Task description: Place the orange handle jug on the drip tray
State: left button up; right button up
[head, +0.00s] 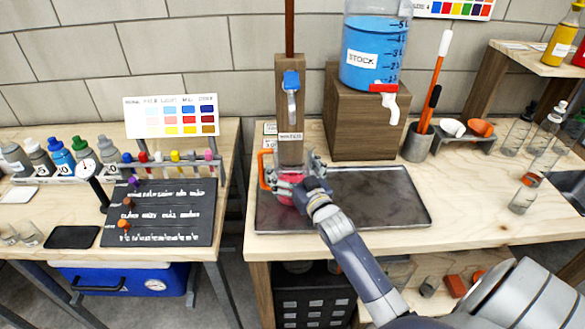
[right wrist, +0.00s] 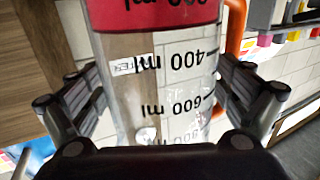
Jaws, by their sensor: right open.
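The clear jug (head: 291,154) has an orange handle (head: 264,170) on its left and red liquid at its base. It appears upright at the left part of the dark drip tray (head: 380,200), below the blue-handled tap; whether its base touches the tray is hidden. My right gripper (head: 298,183) is open with its fingers either side of the jug. In the right wrist view the jug (right wrist: 155,85) fills the space between the spread fingers (right wrist: 160,105), its ml markings upside down, the orange handle (right wrist: 235,25) at upper right. My left gripper is out of view.
A wooden post with a blue tap (head: 291,82) stands behind the jug. The blue STOCK container (head: 372,50) sits on a wooden block to the right. A cup of tools (head: 417,143) and glassware stand further right. The drip tray's right half is clear.

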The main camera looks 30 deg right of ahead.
jog(key=s+a, duration=0.1)
jog(key=s, duration=1.1)
jog(key=shift+a+r+b, duration=0.15)
jog(key=shift+a+b, duration=0.25)
jog(key=shift+b, duration=0.05)
